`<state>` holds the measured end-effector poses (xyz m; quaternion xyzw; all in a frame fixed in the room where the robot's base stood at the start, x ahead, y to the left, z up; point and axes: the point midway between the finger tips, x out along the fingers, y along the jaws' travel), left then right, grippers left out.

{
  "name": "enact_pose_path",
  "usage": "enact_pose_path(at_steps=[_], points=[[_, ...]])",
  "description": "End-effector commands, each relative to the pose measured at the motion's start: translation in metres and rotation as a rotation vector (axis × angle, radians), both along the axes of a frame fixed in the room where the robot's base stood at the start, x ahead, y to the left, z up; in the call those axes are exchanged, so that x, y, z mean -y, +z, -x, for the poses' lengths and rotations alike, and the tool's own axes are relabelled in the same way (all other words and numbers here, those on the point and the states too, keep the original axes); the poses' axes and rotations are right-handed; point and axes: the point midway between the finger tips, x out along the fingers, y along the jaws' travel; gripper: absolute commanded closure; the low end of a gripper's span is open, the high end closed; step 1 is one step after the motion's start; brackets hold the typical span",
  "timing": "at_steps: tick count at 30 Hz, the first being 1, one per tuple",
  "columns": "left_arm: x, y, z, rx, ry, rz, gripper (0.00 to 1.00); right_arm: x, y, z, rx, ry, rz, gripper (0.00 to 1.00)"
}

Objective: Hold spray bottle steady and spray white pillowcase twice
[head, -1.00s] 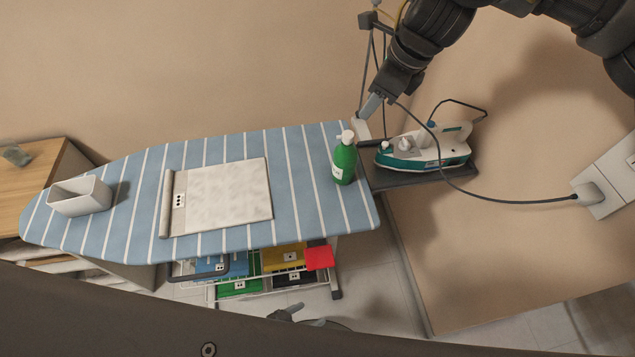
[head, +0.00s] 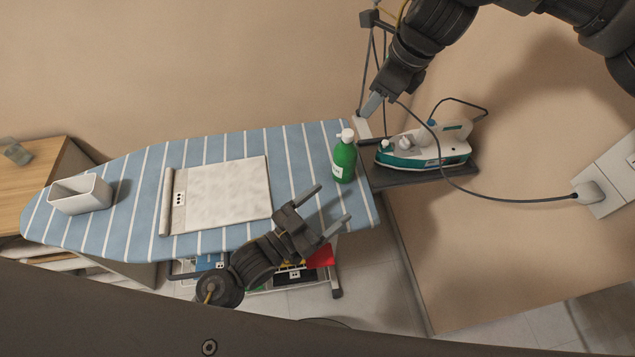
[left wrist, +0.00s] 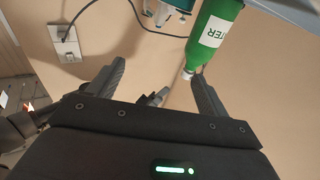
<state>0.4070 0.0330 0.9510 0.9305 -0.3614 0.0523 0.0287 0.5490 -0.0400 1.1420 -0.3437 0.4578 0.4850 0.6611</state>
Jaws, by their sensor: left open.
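The green spray bottle (head: 344,163) with a white top stands upright near the right end of the ironing board. It also shows upside down in the left wrist view (left wrist: 212,38), with a white label. The white pillowcase (head: 230,194) lies flat mid-board, a rolled edge with a small tag at its left. My left gripper (head: 333,203) is open and empty at the board's front edge, just in front of the bottle and apart from it. My right gripper (head: 372,104) is above the board's far right corner, away from the bottle; its finger gap is not clear.
The striped blue ironing board (head: 140,180) carries a white bin (head: 82,197) at its left end. A teal and white iron (head: 424,149) rests on a dark stand at right, its cord (head: 500,198) running to a wall socket. Coloured bins sit under the board. A wooden cabinet (head: 40,172) stands left.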

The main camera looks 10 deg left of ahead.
Motion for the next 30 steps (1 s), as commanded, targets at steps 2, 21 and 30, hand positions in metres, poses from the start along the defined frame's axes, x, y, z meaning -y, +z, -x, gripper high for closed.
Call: enact_pose_path(at_steps=[2, 21, 30], points=[[-0.007, 0.006, -0.021, -0.022, 0.091, -0.033, 0.22, 0.0, 0.0, 0.0, 0.0, 0.001, 0.0, 0.64], [-0.012, 0.012, -0.073, -0.087, 0.232, -0.083, 0.22, 0.0, 0.0, 0.0, 0.0, 0.0, 0.0, 0.64], [0.015, 0.011, -0.122, -0.087, 0.231, -0.083, 0.22, 0.0, 0.0, 0.0, 0.0, 0.0, 0.0, 0.64]])
